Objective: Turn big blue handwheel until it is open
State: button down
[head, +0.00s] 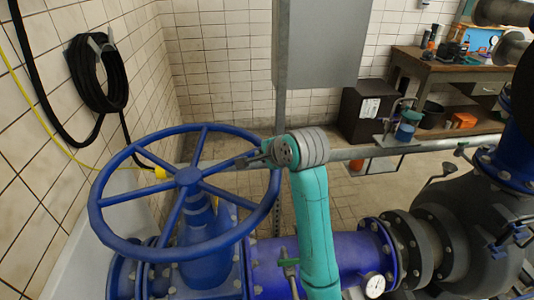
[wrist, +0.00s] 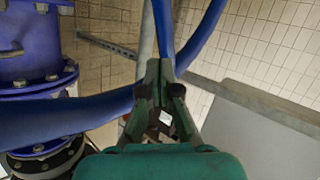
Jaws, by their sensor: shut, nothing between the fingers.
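The big blue handwheel (head: 188,177) has a round rim and several spokes, and sits on a blue valve body at the left of the head view. My gripper (head: 243,162) is at the right side of the wheel, over the rim, with its fingers pointing inward along a spoke. In the wrist view the fingers (wrist: 158,72) are shut with nothing held. The wheel rim (wrist: 60,120) passes beyond them there, and a spoke runs up from near the fingertips. Whether the fingers touch the wheel I cannot tell.
A grey post and cabinet (head: 318,45) stand behind the wheel. A horizontal pipe (head: 395,149) runs right. A black hose (head: 98,80) hangs on the left tiled wall. Blue pipework with a gauge (head: 374,285) lies below. A workbench (head: 450,75) is at the back right.

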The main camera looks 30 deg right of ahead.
jog(key=shift+x, duration=1.45)
